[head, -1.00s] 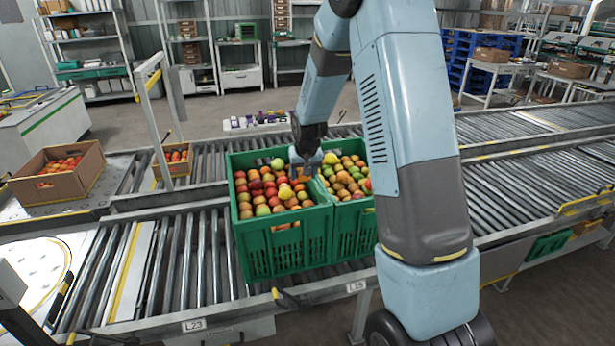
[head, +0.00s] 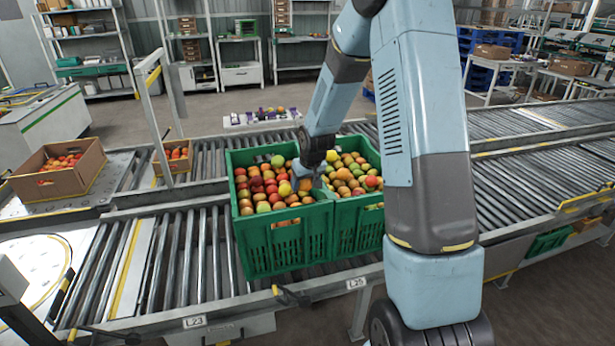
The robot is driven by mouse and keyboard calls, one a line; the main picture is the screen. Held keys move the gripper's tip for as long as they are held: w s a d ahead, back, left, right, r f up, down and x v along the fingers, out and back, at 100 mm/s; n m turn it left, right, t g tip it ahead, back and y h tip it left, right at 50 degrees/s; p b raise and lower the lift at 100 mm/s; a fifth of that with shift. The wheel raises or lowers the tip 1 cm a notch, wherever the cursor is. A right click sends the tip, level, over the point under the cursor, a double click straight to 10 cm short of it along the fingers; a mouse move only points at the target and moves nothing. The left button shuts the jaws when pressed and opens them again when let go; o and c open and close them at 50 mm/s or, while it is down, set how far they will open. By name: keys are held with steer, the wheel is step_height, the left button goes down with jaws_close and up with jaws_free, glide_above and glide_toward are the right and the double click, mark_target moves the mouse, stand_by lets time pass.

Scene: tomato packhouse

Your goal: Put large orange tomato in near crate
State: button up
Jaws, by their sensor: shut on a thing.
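Two green crates full of mixed tomatoes stand side by side on the roller conveyor: the left one (head: 285,248) and the right one (head: 358,232), partly behind my arm. My gripper (head: 307,183) points down at the right side of the left crate, close to the wall between the two. It is shut on a large orange tomato (head: 305,185), low among the other tomatoes. The fingers are small and partly hidden here, and I cannot tell whether the held tomato touches those around it. A yellow tomato (head: 285,189) lies just left of it.
Cardboard boxes of red tomatoes stand at the left, a large one (head: 62,180) and a small one (head: 176,165). A white tray (head: 262,117) with small items lies behind the crates. An upright metal post (head: 155,120) stands left of them. Rollers left of the crates are bare.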

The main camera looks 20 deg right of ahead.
steer(key=shift+f, duration=4)
steer(key=shift+f, duration=0.5)
steer(key=o, duration=0.8)
steer(key=shift+c, duration=1.4)
steer(key=shift+r, duration=0.15)
steer(key=shift+r, duration=3.4)
